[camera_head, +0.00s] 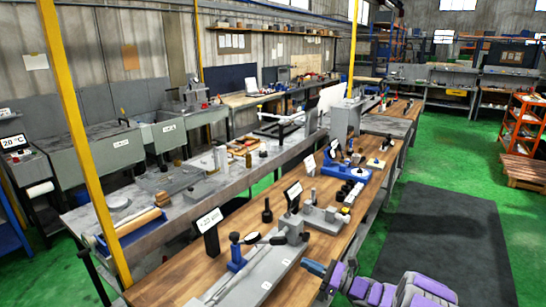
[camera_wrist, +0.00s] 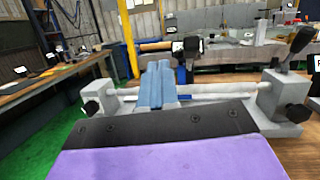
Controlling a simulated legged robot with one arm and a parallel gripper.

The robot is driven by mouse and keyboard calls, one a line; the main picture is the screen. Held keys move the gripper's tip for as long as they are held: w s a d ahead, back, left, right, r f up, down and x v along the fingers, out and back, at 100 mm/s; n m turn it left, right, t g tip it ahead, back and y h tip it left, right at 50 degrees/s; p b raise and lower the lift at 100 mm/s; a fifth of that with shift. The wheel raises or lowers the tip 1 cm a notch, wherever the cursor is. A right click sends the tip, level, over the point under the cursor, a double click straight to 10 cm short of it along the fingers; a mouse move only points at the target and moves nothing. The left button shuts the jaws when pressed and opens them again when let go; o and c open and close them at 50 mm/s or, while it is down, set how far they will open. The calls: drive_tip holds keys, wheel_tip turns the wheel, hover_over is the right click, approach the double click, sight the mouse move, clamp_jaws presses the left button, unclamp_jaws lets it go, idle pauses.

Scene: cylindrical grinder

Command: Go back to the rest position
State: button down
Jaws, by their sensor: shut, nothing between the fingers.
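My gripper (camera_head: 316,268) is at the right edge of the wooden bench in the head view, at the end of my purple and grey arm. Its blue fingers (camera_wrist: 161,84) are together in the wrist view, with nothing seen between them. The grey bench fixture (camera_head: 262,268) lies just left of my gripper. In the wrist view a pale rod (camera_wrist: 222,89) runs between its left support (camera_wrist: 101,98) and right block (camera_wrist: 284,100), behind my fingers. My fingers hide part of the rod; I cannot tell whether they touch anything.
A blue stand (camera_head: 236,256) with a dark dial stands by the fixture. A black sign (camera_head: 207,232) and a blue-based device (camera_head: 340,172) stand on the wooden bench (camera_head: 160,287). A yellow post (camera_head: 82,140) rises at left. The dark floor mat (camera_head: 445,235) is clear.

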drive_tip(key=s+a+r+n+g, duration=0.85)
drive_tip(key=s+a, duration=0.25)
drive_tip(key=a, duration=0.3)
drive_tip(key=s+a+r+n+g+h, duration=0.2)
drive_tip(key=s+r+n+g+h, duration=0.2)
drive_tip(key=s, duration=0.8)
drive_tip(key=s+d+n+g+h+b, duration=0.15)
drive_tip(key=s+n+h, duration=0.45)
drive_tip(key=s, duration=0.9)
drive_tip(key=s+d+f+n+t+h, duration=0.2)
drive_tip(key=s+d+n+h, duration=0.2)
drive_tip(key=s+d+h, duration=0.4)
drive_tip(key=s+d, duration=0.4)
drive_tip(key=d, duration=0.1)
drive_tip(key=shift+s+f+t+b, duration=0.15)
drive_tip(key=shift+s+t+b, duration=0.15)
drive_tip(key=shift+b, duration=0.05)
drive_tip(key=shift+d+n, duration=0.25)
drive_tip(key=shift+d, duration=0.15)
drive_tip(key=shift+a, duration=0.2)
